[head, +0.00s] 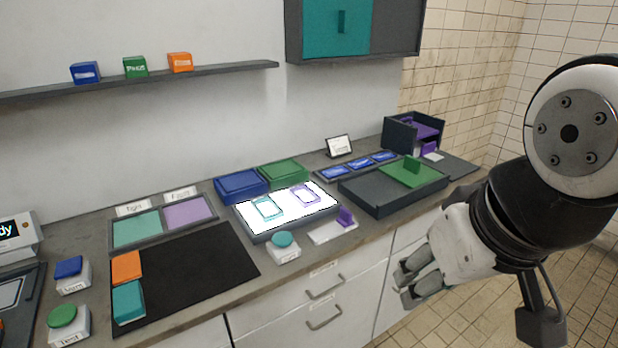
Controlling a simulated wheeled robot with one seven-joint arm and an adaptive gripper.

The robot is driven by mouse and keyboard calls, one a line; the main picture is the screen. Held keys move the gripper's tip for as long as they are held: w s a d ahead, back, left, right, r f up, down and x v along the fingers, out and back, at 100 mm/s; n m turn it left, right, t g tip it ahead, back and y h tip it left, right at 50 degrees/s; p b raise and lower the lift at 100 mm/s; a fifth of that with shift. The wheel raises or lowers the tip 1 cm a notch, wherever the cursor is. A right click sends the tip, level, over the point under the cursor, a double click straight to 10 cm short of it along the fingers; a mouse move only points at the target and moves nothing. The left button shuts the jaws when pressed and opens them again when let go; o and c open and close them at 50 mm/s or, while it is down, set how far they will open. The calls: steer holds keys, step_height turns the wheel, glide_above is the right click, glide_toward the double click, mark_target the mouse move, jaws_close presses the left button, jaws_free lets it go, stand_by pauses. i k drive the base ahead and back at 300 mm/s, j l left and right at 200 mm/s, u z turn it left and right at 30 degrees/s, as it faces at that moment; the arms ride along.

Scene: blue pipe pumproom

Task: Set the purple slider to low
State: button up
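The purple slider (345,216) is a small upright purple tab on a flat white base plate (330,233) at the counter's front edge. The tab stands near the right, far end of the plate. Any markings on the plate are too small to read. My gripper (405,287) is in front of the counter, to the right of and nearer than the slider, and apart from it. Its two fingers point left with a gap between them, and nothing is seen in them.
A lit panel (285,226) lies behind the slider, and a teal button (283,240) stands to its left. A dark box (400,135) with purple parts stands farther back. Drawers with handles (324,318) are below.

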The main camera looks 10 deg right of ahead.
mark_target(345, 218)
steer(key=i+l, duration=0.4)
steer(key=i+l+u, duration=0.15)
steer(key=i+l, duration=0.2)
steer(key=i, duration=0.25)
